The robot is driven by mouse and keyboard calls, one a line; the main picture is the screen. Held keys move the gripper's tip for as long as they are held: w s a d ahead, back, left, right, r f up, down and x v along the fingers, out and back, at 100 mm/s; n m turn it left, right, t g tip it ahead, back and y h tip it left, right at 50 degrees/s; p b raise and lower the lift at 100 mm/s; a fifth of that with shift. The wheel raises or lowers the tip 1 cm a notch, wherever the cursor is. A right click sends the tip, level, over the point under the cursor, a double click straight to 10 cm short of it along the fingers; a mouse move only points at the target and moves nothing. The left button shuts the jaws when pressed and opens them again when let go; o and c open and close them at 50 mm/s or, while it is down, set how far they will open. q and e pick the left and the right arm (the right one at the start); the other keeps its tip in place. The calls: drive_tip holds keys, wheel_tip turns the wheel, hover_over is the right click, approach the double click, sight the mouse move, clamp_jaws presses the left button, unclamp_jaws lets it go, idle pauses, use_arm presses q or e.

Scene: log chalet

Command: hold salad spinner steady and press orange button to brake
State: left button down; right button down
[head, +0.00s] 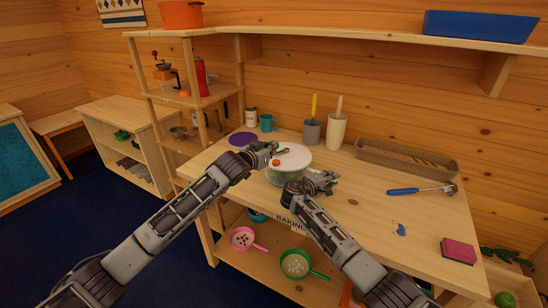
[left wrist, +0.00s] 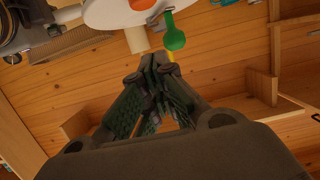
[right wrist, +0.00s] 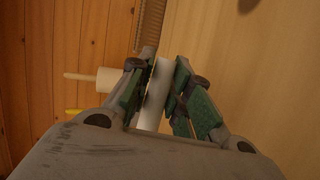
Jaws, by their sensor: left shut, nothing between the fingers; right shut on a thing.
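The salad spinner (head: 288,178) stands on the table, with a white lid (head: 298,155) and a clear greenish bowl. Its orange button (head: 276,162) is on the lid's near left part. The left wrist view shows the lid (left wrist: 105,14), the button (left wrist: 142,4) and a green knob (left wrist: 174,38) beyond the fingertips. My left gripper (head: 274,148) is shut and empty, just above the lid's left side, apart from the button. My wrist partly hides the bowl.
Behind stand a grey crock (head: 312,132) and a cream crock (head: 337,132) with utensils. A wicker basket (head: 405,160) is at the back right. A blue-handled tool (head: 420,190) and a pink sponge (head: 458,250) lie to the right. A purple disc (head: 242,139) is left of the spinner.

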drive_tip(key=shift+f, duration=0.1)
use_arm(q)
drive_tip(key=shift+w+d+f, duration=0.15)
drive_tip(key=shift+w+f, duration=0.2)
drive_tip(key=shift+f, duration=0.4)
drive_tip(key=shift+w+d+f, duration=0.2)
drive_tip(key=shift+w+f, duration=0.15)
drive_tip(key=shift+f, duration=0.45)
drive_tip(key=shift+w+d+f, duration=0.15)
drive_tip(key=shift+w+f, duration=0.2)
drive_tip(key=shift+f, duration=0.4)
drive_tip(key=shift+f, duration=0.95)
drive_tip(key=s+a+r, duration=0.4)
drive_tip(key=s+r, duration=0.2)
drive_tip(key=s, duration=0.2)
drive_tip(key=shift+s+a+r, duration=0.15)
drive_tip(key=shift+s+r, duration=0.15)
drive_tip(key=shift+s, duration=0.1)
